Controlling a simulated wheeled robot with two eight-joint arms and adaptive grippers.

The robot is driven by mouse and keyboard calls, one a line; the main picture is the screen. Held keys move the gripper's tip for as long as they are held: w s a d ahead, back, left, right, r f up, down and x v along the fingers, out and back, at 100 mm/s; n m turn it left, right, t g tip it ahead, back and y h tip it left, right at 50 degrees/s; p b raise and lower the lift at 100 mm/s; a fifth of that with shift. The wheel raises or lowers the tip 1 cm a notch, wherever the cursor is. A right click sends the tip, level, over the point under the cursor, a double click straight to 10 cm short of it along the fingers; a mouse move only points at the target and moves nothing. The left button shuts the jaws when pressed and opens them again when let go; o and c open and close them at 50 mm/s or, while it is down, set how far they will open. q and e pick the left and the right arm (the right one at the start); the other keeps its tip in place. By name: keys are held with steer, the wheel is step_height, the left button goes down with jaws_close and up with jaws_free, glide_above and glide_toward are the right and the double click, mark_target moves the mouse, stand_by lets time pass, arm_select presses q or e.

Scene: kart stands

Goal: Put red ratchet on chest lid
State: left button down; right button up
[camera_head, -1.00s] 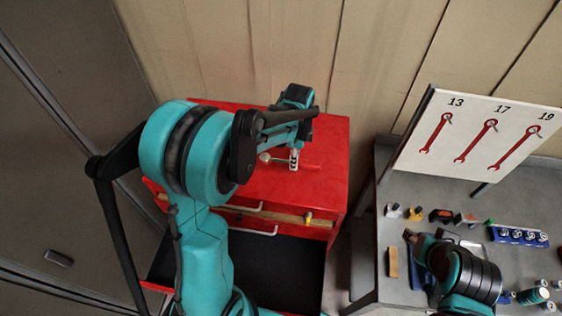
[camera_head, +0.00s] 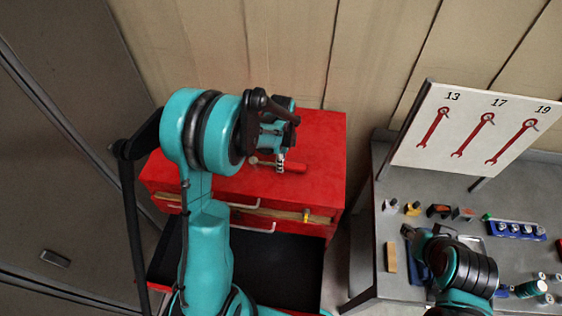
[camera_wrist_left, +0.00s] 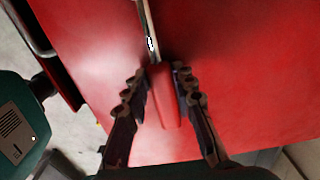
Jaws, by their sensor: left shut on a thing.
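The red ratchet (camera_head: 295,168) has a red handle and a silver shaft. In the head view it is at the top of the red chest, its silver end pointing left. My left gripper (camera_head: 281,160) reaches down over the chest lid (camera_head: 322,140) and is shut on the ratchet's handle. In the left wrist view the handle (camera_wrist_left: 163,98) sits between the fingers of my left gripper (camera_wrist_left: 156,78), with the shaft running up. Whether the ratchet touches the lid is hard to tell. My right gripper (camera_head: 408,233) shows small and dark over the grey bench.
An open dark drawer (camera_head: 285,265) sticks out below the lid. The grey bench (camera_head: 375,215) at right holds several small tools, a blue socket rack (camera_head: 515,232) and a white wrench board (camera_head: 470,135). A wooden wall stands behind. Most of the lid is bare.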

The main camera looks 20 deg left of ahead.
arm_select(q)
steer(key=c, duration=1.3)
jaws_free()
steer(key=shift+o, duration=0.2)
steer(key=shift+r+p, duration=0.25)
steer(key=shift+p, duration=0.05)
step_height(320, 180, up, 11)
steer(key=p, duration=0.1)
steer(key=s+d+r+n+t, duration=0.3)
steer(key=s+n, duration=0.4)
steer(key=s, duration=0.1)
steer(key=s+d+r+n+t, duration=0.3)
steer(key=s+n+t, duration=0.1)
steer(key=s+n, duration=0.4)
steer(key=shift+s, duration=0.45)
steer(key=shift+d, duration=0.1)
